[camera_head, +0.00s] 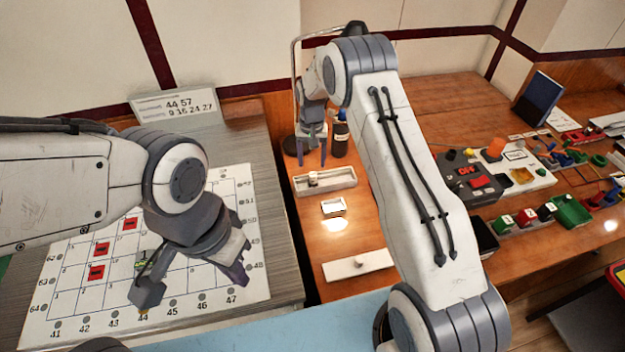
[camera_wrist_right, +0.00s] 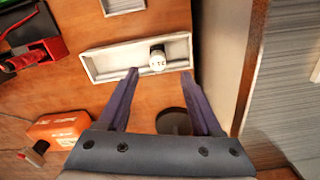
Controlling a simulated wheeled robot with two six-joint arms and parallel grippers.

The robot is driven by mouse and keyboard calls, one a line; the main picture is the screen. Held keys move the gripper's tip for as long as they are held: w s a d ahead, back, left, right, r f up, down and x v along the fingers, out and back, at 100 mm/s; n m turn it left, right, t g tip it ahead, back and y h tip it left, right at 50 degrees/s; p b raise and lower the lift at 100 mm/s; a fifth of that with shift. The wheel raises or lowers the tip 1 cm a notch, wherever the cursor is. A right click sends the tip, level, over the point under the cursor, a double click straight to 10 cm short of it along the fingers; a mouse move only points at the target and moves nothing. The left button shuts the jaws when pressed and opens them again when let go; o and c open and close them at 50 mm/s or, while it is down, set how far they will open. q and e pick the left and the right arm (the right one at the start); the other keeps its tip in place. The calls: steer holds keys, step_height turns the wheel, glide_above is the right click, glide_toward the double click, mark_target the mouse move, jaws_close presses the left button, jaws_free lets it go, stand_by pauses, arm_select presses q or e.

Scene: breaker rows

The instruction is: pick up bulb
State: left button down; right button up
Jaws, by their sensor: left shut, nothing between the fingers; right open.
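The bulb (camera_wrist_right: 158,58) looks like a small, pale, rounded piece with dark marks, in the light tray (camera_wrist_right: 108,63) ahead of my right fingers. In the head view it is a small light shape (camera_head: 312,178) in the tray (camera_head: 343,180). My right gripper (camera_wrist_right: 160,74) is open and empty, its fingertips at the near edge of the tray with the bulb beyond and between them. In the head view the right gripper (camera_head: 312,160) hangs just behind the tray, pointing down. My left gripper (camera_head: 240,277) is shut and empty over the numbered grid sheet.
The grid sheet (camera_head: 235,185) holds several red pieces (camera_head: 102,249). A white plate (camera_head: 358,264) and a small white-framed piece (camera_head: 333,207) lie in front of the tray. A dark cylinder (camera_head: 340,140) stands behind it. Breaker blocks and devices crowd the right table. My right arm hides the middle.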

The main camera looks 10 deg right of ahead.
mark_target(313, 174)
steer(key=shift+f, duration=0.85)
step_height(313, 174, down, 4)
steer(key=shift+s+d+f+p, duration=0.1)
steer(key=shift+d+p, duration=0.05)
steer(key=shift+p, duration=0.95)
steer(key=shift+f, duration=0.55)
jaws_close()
